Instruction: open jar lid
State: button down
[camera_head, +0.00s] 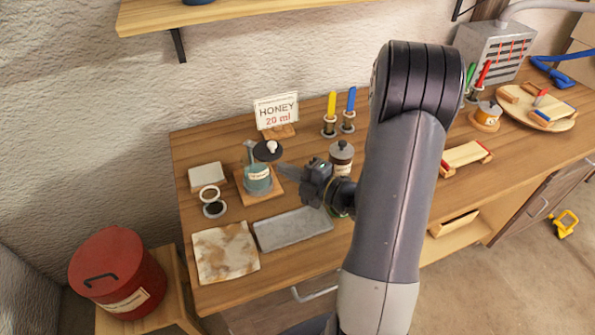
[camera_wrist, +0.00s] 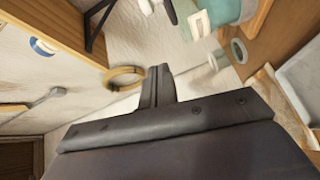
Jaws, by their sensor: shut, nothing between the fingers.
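A teal jar (camera_head: 257,183) with a pale label stands on a square wooden board (camera_head: 276,190) at the left of the bench. A dark round lid (camera_head: 262,153) with a white knob shows at the jar's top, off to its back right; I cannot tell whether it is tilted on a hinge or still touches the rim. My gripper (camera_head: 283,168) is just right of the jar, its fingers shut and empty, pointing left. In the wrist view the shut fingers (camera_wrist: 160,85) are in the middle, apart from the teal jar (camera_wrist: 205,14) at the top edge.
A honey sign (camera_head: 277,111) and coloured candle-like sticks are at the back. A red bin (camera_head: 117,275) stands lower left.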

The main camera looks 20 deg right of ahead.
jog(key=w+f+p, duration=0.1)
jog(key=w+p, duration=0.1)
jog(key=w, duration=0.5)
jog(key=shift+w+a, duration=0.25)
jog(key=shift+w+d+p, duration=0.2)
jog(key=shift+w+d, duration=0.2)
jog(key=shift+d, duration=0.2)
jog(key=shift+w+d+p, duration=0.15)
jog(key=shift+w+d, duration=0.25)
jog(key=shift+d, duration=0.2)
